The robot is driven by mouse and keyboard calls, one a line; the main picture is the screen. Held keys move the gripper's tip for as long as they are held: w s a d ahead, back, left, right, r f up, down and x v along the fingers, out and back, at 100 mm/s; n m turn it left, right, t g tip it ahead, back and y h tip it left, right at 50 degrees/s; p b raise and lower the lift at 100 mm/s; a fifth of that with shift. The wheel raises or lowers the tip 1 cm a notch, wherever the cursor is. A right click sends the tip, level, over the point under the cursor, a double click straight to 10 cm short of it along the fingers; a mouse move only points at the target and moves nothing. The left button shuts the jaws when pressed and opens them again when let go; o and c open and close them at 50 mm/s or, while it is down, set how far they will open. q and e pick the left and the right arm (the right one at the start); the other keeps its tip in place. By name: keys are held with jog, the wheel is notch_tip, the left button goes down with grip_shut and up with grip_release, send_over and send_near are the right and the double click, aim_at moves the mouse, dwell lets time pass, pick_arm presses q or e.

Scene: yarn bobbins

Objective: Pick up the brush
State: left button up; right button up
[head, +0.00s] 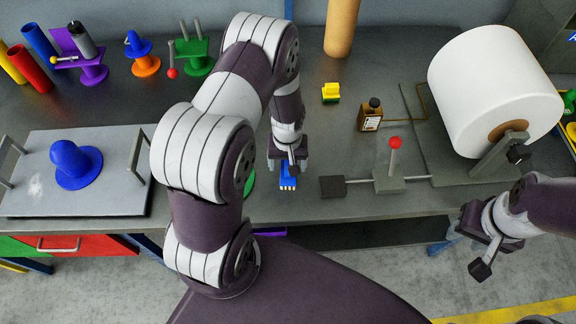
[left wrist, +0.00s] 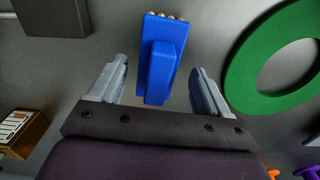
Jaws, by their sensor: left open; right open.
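The blue brush (head: 288,183) lies on the workbench near its front edge, with pale tufts at one end. It also shows in the left wrist view (left wrist: 160,70). My left gripper (head: 287,166) is open just above it; in the left wrist view the fingers stand apart on either side of the blue body, with gaps showing. My left gripper hides part of the brush in the head view. My right gripper (head: 478,247) is open and empty, off the front edge of the bench at the lower right.
A green ring (left wrist: 240,75) lies close beside the brush. A dark block on a rod (head: 332,187) and a red-knobbed lever (head: 395,143) are to the right. A large white roll (head: 490,85), a brown bottle (head: 372,110) and a yellow block (head: 330,92) stand behind.

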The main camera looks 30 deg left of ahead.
pick_arm(q)
jog(key=shift+f, duration=0.6)
jog(key=shift+s+d+f, duration=0.1)
jog(key=shift+d+f, duration=0.05)
jog(key=shift+s+d, duration=0.1)
jog(key=shift+d, duration=0.1)
jog(key=shift+a, duration=0.2)
jog(key=c, duration=1)
jog(key=shift+c, duration=0.8)
pick_arm(e)
jog(key=shift+s+d, duration=0.2)
jog(key=shift+d, duration=0.1)
pick_arm(q)
jog(key=shift+d, duration=0.1)
jog(key=r, duration=0.3)
jog(key=r+b, duration=0.1)
jog(key=shift+w+d+r, duration=0.25)
jog(key=shift+d+r, duration=0.05)
jog(key=shift+d, duration=0.05)
jog(key=w+d+r+b, duration=0.1)
jog(key=w+d+r, duration=0.2)
jog(key=d+r, duration=0.3)
jog(key=d, duration=0.4)
jog(key=shift+w+r, duration=0.3)
pick_arm(e)
notch_tip(320, 180, down, 2)
jog(key=shift+f, duration=0.25)
